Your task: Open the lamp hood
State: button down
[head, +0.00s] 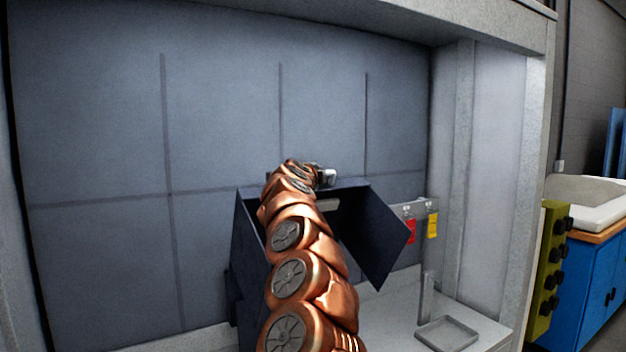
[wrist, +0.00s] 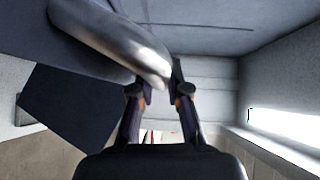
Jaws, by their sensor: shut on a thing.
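The lamp hood looks to be the dark box (head: 250,285) in the bay, largely hidden behind my copper-coloured arm. A dark flat panel (head: 375,235) stands out at an angle on its right side, with a dark gap between panel and box; a dark panel also shows in the wrist view (wrist: 75,108). My gripper (head: 326,176) is at the top of the box. In the wrist view, my gripper (wrist: 162,80) is shut on a rounded shiny metal handle (wrist: 110,38), whose end lies between the fingertips. The exact finger contact is partly hidden.
A grey panelled wall (head: 100,120) stands behind the box. Red and yellow tags (head: 432,226) hang from a rail at right. A small square tray (head: 447,333) lies on the pale ledge. A grey post (head: 460,180) bounds the bay; a blue cabinet (head: 590,285) stands beyond.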

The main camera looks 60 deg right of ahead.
jog(key=shift+w+d+r, duration=0.2)
jog(key=shift+w+r, duration=0.1)
jog(key=shift+w, duration=0.15)
jog(key=c, duration=1.1)
grip_release()
jog(key=shift+c, duration=0.2)
jog(key=shift+s+a, duration=0.15)
